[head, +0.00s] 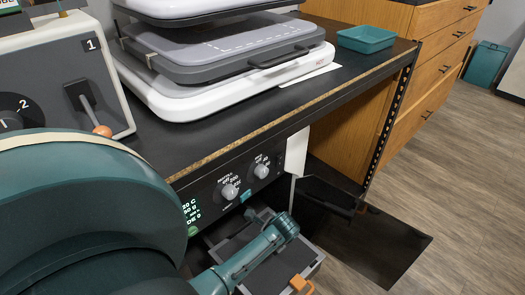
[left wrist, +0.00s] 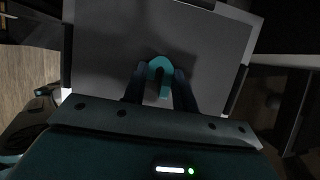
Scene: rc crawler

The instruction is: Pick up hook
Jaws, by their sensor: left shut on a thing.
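The hook (left wrist: 157,66) is a small teal curved piece in the left wrist view. It sits between the two dark fingers of my left gripper (left wrist: 160,88), which is shut on it. A flat grey surface (left wrist: 205,45) lies behind the hook. In the head view a teal bar (head: 250,258) with a rounded end reaches over a grey box under the bench. I cannot tell there whether it is part of my arm or the hook, and the fingers do not show clearly. My right gripper is in neither view.
The dark workbench (head: 190,145) has a wooden front edge and a knob panel (head: 240,185) below. The grey box (head: 310,270) has an orange handle (head: 302,285).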

